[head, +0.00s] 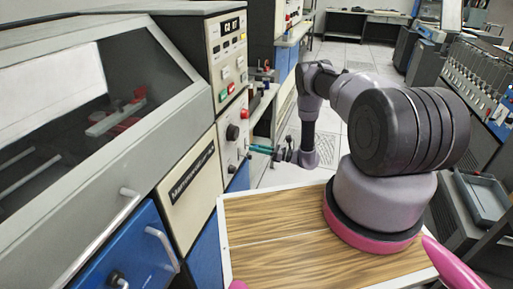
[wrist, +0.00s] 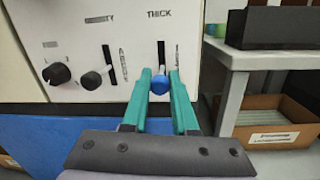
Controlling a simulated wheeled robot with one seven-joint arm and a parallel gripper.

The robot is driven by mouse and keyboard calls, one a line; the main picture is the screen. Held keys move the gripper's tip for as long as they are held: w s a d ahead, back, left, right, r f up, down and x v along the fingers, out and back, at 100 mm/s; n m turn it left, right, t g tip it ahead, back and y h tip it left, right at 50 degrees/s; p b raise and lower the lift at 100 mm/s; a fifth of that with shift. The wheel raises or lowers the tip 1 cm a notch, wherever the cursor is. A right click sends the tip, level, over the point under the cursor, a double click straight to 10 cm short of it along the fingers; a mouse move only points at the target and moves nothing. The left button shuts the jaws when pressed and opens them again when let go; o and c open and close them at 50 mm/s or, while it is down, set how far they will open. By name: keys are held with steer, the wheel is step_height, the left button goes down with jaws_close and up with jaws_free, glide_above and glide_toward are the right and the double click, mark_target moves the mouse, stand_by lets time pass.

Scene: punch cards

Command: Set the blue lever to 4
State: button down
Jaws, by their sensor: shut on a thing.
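The blue lever (wrist: 159,85) has a round blue knob and sits at the lower end of a short dark vertical slot (wrist: 161,53) under the word "THICK" on the cream panel. The scale marks beside the slot are too small to read. My gripper (wrist: 160,82) has teal fingers, one on each side of the knob, and is shut on it. In the head view my gripper (head: 260,149) reaches left to the front of the machine panel (head: 231,136), and the lever is too small to make out there.
Left of the lever are a black-handled lever (wrist: 91,80) in a longer slot and a black knob (wrist: 57,74). A wood-topped surface (head: 275,230) lies below my arm.

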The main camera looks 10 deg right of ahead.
steer(key=shift+f, duration=0.8)
steer(key=c, duration=0.7)
jaws_free()
steer(key=v, duration=1)
steer(key=shift+s+d+f, duration=0.15)
steer(key=shift+d+f, duration=0.1)
steer(key=shift+f, duration=0.05)
